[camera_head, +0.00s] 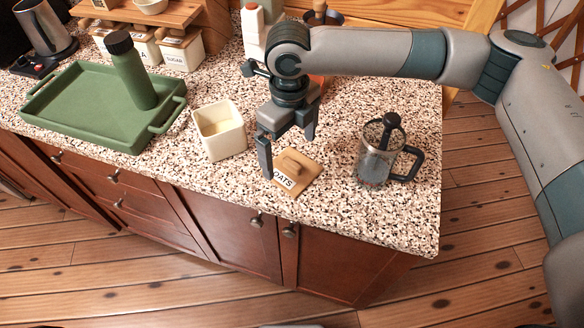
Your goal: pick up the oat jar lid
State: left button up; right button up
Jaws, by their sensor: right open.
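The oat jar lid (298,168) is a square wooden lid with a raised knob and a white label reading OATS. It lies on the speckled countertop near the front edge. My right gripper (288,155) is open and empty, pointing down just above and behind the lid. One finger reaches down by the lid's left side, and the other is farther right and higher. I cannot tell whether a finger touches the lid. An open cream jar (220,131) without a lid stands to the left of the gripper. My left gripper is not in view.
A glass French press (379,158) stands right of the lid. A green tray (72,112) with a green bottle (133,72) is at left. Lidded canisters (182,50) and a kettle (45,28) stand behind. Bare countertop lies between lid and press.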

aim_at(292, 162)
jog(key=shift+s+d+f+p, duration=0.1)
jog(key=shift+d+f+p, duration=0.05)
jog(key=shift+f+p, duration=0.3)
notch_tip(292, 162, down, 3)
jog(key=shift+d+f+p, duration=0.1)
jog(key=shift+p, duration=0.55)
jog(key=shift+f, duration=0.55)
jog(key=c, duration=0.9)
jog(key=shift+r, duration=0.15)
jog(key=shift+c, duration=0.2)
